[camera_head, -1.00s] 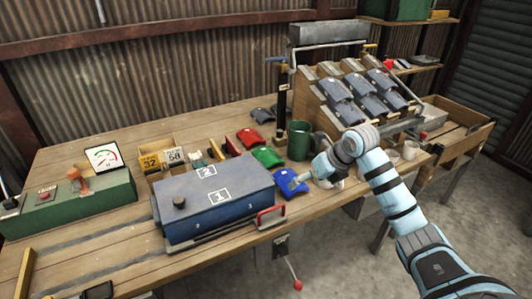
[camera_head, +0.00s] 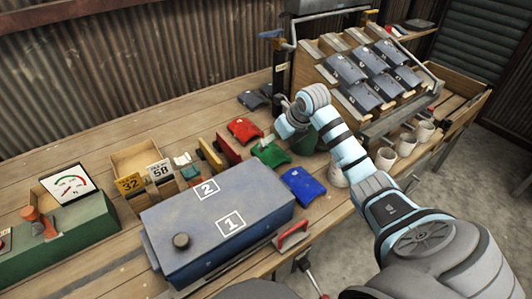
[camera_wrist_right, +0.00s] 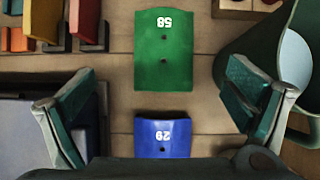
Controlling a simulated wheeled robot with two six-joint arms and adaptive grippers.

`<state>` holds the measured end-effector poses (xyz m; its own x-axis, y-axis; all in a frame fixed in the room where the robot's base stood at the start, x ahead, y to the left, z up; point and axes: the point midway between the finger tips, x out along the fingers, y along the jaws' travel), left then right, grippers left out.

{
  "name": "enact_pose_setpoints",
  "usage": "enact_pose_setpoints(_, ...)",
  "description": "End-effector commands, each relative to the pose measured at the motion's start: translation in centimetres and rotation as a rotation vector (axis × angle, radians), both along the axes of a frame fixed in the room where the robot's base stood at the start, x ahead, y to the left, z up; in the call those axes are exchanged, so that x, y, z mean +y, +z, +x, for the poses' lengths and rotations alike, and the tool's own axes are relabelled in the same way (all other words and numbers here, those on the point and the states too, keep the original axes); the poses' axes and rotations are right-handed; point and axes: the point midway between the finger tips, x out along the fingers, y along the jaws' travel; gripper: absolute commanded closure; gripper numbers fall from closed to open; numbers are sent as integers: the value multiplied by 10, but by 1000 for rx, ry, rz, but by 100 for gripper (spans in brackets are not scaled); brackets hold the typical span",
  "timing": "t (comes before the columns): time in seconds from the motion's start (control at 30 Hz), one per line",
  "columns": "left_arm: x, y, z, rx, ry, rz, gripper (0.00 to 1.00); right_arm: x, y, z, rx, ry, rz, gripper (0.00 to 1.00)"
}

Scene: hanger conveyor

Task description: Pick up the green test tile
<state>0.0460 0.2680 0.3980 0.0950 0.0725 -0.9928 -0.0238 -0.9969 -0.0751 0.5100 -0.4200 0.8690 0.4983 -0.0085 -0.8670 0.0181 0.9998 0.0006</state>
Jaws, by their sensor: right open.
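The green test tile (camera_head: 268,152) lies flat on the workbench between the red tile (camera_head: 243,130) and the blue tile (camera_head: 303,187). In the right wrist view the green tile (camera_wrist_right: 163,50) shows white digits upside down and two small dark holes. My right gripper (camera_wrist_right: 160,82) is open and empty, its fingers spread left and right of the tile's near end. The blue tile (camera_wrist_right: 163,138) lies nearer, between the finger bases. In the head view my right gripper is small and partly hidden by its wrist, close to the green tile. My left gripper is not in view.
A green mug (camera_wrist_right: 285,60) stands close to the right finger. A blue box (camera_head: 215,222) marked 1 and 2 is left of the tiles. Upright coloured plates (camera_head: 220,150) stand left of the green tile. A rack (camera_head: 318,80) with several grey tiles stands behind.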

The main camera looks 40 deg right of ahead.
Motion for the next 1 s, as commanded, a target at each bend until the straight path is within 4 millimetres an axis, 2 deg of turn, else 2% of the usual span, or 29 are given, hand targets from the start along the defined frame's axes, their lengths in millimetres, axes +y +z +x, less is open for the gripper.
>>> enact_pose_setpoints(0.03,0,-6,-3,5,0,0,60,-2,-14,4,2,-7,3,3)
enact_pose_setpoints(0.1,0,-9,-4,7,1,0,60,-4,-27,11,1,-9,2,3)
enact_pose_setpoints(0.27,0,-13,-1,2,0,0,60,-4,-45,20,0,-8,0,3)
enact_pose_setpoints(0.43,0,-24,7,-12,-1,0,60,-2,-77,33,1,-7,2,3)
enact_pose_setpoints(0.53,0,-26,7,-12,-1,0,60,-3,-85,39,0,-5,-1,3)
enact_pose_setpoints(0.7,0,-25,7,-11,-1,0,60,-3,-84,40,-1,-5,-2,3)
enact_pose_setpoints(0.77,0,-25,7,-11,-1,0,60,-3,-84,40,-1,-5,-2,10)
enact_pose_setpoints(1.0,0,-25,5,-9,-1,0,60,-2,-84,40,-1,-4,-1,48)
